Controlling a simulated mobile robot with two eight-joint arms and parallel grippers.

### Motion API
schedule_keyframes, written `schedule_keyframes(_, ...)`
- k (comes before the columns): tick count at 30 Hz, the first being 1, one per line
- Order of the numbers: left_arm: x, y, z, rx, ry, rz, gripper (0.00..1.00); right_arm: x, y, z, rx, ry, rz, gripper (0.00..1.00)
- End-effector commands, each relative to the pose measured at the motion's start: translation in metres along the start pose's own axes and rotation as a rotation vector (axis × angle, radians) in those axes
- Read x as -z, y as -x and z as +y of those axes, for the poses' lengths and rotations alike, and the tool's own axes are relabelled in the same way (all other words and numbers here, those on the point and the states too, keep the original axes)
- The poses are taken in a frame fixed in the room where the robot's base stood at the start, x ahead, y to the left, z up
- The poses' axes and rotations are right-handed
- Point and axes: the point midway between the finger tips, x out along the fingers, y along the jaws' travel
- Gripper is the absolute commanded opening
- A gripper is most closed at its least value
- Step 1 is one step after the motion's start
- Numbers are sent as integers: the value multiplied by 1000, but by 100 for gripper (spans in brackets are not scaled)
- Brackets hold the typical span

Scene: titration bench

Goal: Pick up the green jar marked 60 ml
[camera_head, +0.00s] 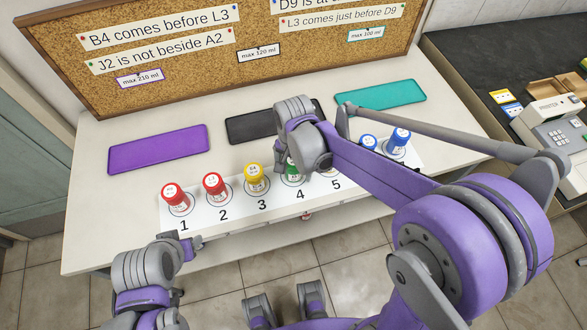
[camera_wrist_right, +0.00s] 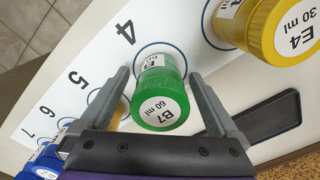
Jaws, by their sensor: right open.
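The green jar (camera_head: 291,173) stands on spot 4 of the white numbered strip (camera_head: 208,231), mostly hidden by my right arm in the head view. In the right wrist view, the green jar (camera_wrist_right: 160,98) shows its lid label, B7 60 ml. My right gripper (camera_wrist_right: 158,76) is open, with one finger on each side of the green jar. Small gaps show between jar and fingers. In the head view its fingers are hidden behind my wrist. My left arm's end (camera_head: 183,247) is at lower left, before the table's front edge; its jaws cannot be made out.
Red jars (camera_head: 173,195) stand on spots 1 and 2, a yellow jar (camera_head: 255,177) on 3, and blue jars (camera_head: 399,137) at the right end. The yellow E4 30 ml jar (camera_wrist_right: 275,28) is close to my right gripper. Purple (camera_head: 160,150), black (camera_head: 240,128) and teal (camera_head: 380,94) trays lie empty behind.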

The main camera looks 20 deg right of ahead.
Motion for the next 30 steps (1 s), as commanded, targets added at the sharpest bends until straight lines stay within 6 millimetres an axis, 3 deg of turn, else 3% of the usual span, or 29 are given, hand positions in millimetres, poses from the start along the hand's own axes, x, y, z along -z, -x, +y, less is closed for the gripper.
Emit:
schedule_keyframes(5,0,0,0,0,0,0,50,0,0,0,0,0,0,95)
schedule_keyframes(20,0,0,0,0,0,0,50,0,1,0,0,0,0,5)
schedule_keyframes(30,1,1,0,0,0,1,50,0,11,0,0,0,0,4)
